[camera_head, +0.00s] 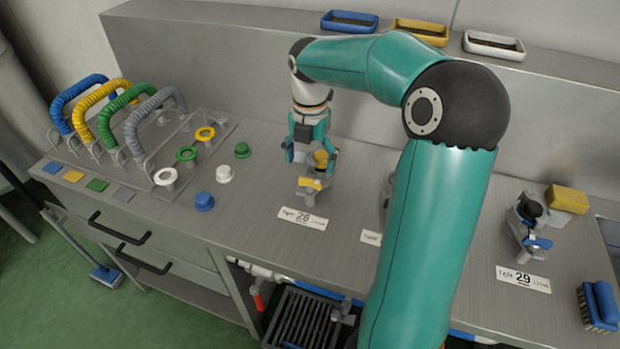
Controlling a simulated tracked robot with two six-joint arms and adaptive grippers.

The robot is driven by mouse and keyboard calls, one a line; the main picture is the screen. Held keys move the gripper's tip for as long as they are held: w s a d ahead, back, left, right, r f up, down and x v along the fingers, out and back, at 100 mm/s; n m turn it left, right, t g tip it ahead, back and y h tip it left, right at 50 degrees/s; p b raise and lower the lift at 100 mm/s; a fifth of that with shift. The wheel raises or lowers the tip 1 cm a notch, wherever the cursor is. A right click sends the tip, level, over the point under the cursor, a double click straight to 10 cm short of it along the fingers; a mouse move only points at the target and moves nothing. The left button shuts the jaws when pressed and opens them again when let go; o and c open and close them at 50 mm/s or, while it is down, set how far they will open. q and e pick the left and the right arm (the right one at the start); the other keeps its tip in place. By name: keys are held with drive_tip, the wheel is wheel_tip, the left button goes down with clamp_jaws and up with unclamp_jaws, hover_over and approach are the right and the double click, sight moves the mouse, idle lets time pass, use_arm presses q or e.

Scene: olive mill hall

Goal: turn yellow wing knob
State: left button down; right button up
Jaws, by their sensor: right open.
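Whether a finger touches the knob cannot be told. My right arm's green links cross the middle of the view and hide part of the bench. My left gripper does not show.
Coloured hoses (150,115) and several knobs (204,201) fill the left. Trays (349,21) sit on the back ledge.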

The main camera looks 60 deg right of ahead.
sight(310, 179)
wheel_tip(310, 179, down, 6)
drive_tip(key=shift+r, duration=0.1)
drive_tip(key=shift+c, duration=0.3)
drive_tip(key=c, duration=1.1)
